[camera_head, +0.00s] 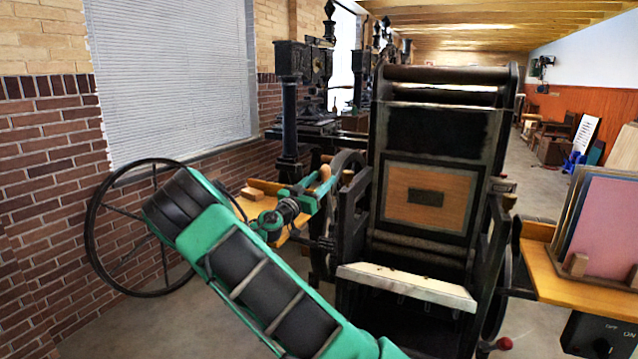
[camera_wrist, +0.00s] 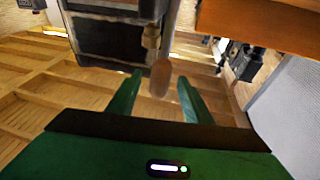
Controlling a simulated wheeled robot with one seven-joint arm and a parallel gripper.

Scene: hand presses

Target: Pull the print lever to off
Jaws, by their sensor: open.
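The print lever's handle is a tan wooden grip; in the head view its end (camera_head: 325,172) shows at the left side of the black press. In the wrist view the wooden handle (camera_wrist: 160,78) hangs from a brass-coloured fitting, in the gap between my fingertips in the picture. My gripper (camera_head: 312,196) is green and open, reaching up to the handle from the left. In the wrist view my gripper (camera_wrist: 160,80) has one finger on each side of the handle, with gaps visible. I cannot tell how deep the handle sits between the fingers.
The black press (camera_head: 430,130) stands just right of my gripper. A large spoked wheel (camera_head: 90,235) is at the left by the brick wall. A wooden shelf (camera_head: 560,285) with coloured boards (camera_head: 603,225) and a red knob (camera_head: 504,343) are at the right.

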